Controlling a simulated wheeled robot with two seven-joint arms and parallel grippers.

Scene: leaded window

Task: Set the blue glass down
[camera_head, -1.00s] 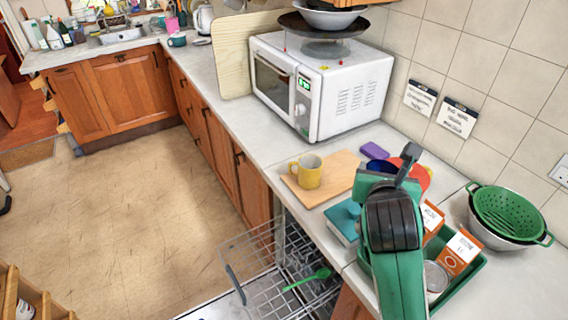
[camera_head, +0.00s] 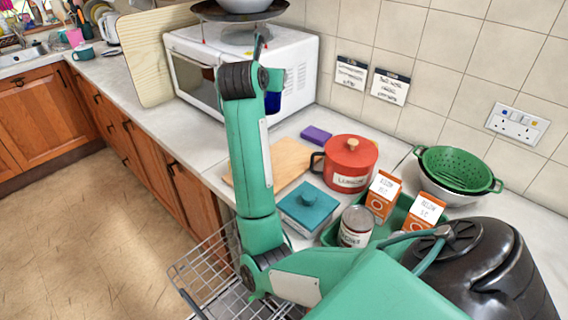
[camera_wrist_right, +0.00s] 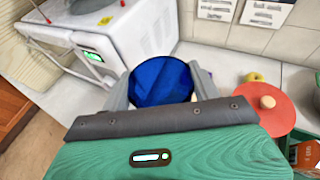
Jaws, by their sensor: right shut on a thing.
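The blue glass (camera_wrist_right: 160,80) is between the two grey fingers of my right gripper (camera_wrist_right: 161,88) in the right wrist view, and the gripper is shut on it. In the head view only a dark blue part of the glass (camera_head: 273,103) shows beside my green right wrist, in front of the microwave. My right arm hides the rest of the glass and most of the gripper. I cannot tell how high the glass is above the worktop (camera_head: 215,165). My left gripper is in neither current view.
A white microwave (camera_head: 300,65) stands close behind the glass. A wooden board (camera_head: 288,160), purple block (camera_head: 316,135), red lidded pot (camera_head: 350,165), teal box (camera_head: 308,208), tin (camera_head: 356,227) and cartons (camera_head: 382,196) occupy the counter. A green colander (camera_head: 458,170) stands right. An open wire rack (camera_head: 205,270) is below.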

